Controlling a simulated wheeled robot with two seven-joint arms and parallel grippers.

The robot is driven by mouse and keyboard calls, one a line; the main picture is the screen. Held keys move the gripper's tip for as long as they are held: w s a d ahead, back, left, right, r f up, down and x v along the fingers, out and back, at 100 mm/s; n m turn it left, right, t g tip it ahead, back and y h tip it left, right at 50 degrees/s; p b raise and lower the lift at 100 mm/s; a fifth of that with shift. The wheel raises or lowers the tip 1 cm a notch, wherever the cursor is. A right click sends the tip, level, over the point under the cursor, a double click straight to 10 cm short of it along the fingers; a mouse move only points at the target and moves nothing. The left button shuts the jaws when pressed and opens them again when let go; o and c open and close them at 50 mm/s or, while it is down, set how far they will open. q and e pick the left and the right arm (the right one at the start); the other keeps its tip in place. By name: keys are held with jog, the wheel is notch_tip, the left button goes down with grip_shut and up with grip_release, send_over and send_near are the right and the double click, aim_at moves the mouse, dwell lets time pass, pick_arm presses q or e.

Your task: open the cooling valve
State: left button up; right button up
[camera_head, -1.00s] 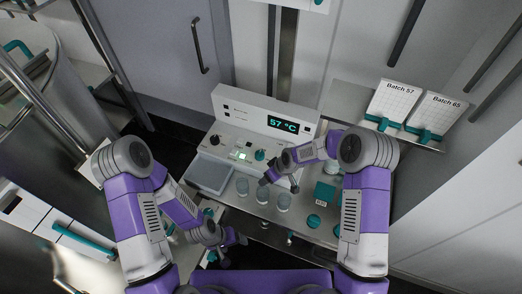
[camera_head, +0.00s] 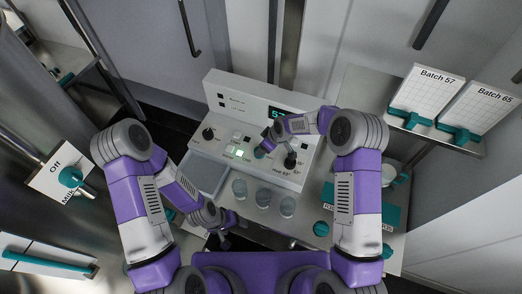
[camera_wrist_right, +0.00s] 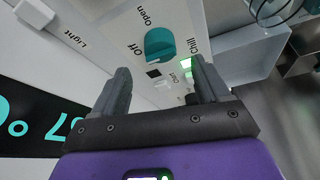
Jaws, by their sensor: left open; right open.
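A teal knob on the white control panel (camera_head: 225,103) sits between the words Off, Open and Chill in the right wrist view (camera_wrist_right: 160,45). I cannot tell which word it points to. My right gripper (camera_wrist_right: 160,85) is open and empty, its two dark fingers either side of the knob in the picture and apart from it. In the head view the right gripper (camera_head: 266,146) is over the panel's front face and covers part of the knob. My left gripper (camera_head: 222,238) is open, low at the counter's front edge, and appears empty.
Several glass jars (camera_head: 239,189) stand on the counter in front of the panel. A grey tray (camera_head: 205,176) is to their left. A black knob (camera_head: 208,133) is on the panel. A teal milk valve (camera_head: 70,177) is at far left; batch boards (camera_head: 428,92) stand at right.

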jog(key=x, duration=0.6)
jog(key=shift+w+a+f, duration=0.1)
jog(key=shift+f, duration=0.1)
jog(key=c, duration=1)
